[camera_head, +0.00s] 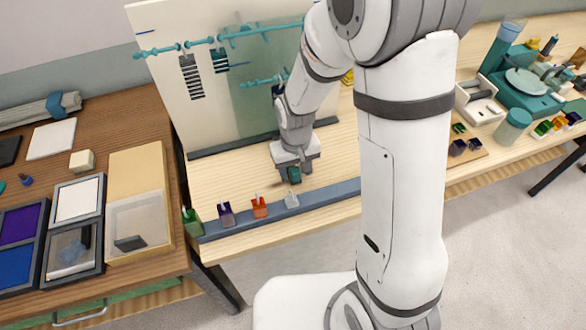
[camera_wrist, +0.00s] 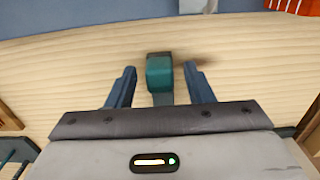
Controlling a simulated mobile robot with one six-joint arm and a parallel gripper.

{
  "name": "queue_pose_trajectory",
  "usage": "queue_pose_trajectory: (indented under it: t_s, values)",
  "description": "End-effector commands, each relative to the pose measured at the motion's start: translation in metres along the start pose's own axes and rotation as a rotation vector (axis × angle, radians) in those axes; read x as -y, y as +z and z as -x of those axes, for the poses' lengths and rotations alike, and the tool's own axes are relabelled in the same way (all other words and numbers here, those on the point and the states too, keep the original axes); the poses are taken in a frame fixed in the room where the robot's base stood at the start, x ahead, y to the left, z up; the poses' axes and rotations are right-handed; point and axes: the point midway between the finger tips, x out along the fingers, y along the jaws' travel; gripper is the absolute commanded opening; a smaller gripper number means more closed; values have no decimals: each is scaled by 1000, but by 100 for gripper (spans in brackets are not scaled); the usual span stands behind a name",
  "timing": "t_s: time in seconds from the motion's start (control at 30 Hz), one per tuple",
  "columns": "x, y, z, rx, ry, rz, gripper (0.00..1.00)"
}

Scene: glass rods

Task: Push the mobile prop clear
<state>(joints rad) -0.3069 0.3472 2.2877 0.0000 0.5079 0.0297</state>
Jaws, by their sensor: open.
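My gripper (camera_head: 297,168) is low over the pale wooden bench, in front of the upright cream and green panel. In the wrist view my gripper (camera_wrist: 160,72) is open, with its two dark blue fingers apart. A small teal block with a dark grey base (camera_wrist: 159,74) sits between the fingers, with a visible gap on each side. It also shows in the head view as a dark green block (camera_head: 294,175) just under the gripper. It looks like the mobile prop, but I cannot be sure. Whether it touches the bench is hard to tell.
A blue-grey rail (camera_head: 325,195) runs along the bench's front edge. A green clip (camera_head: 193,222), purple clip (camera_head: 227,214), orange clip (camera_head: 260,207) and white clip (camera_head: 291,200) stand along it. Teal rods (camera_head: 225,37) cross the panel (camera_head: 165,75). Bare bench lies left of my gripper.

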Motion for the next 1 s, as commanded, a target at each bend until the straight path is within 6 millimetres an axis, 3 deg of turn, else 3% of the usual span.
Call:
queue_pose_trajectory:
  t_s: [0.3,0.87,1.0]
  values:
    - [0,0,-3,-2,0,1,47]
    - [1,0,-3,-1,0,2,1]
    - [1,0,-3,-1,0,2,0]
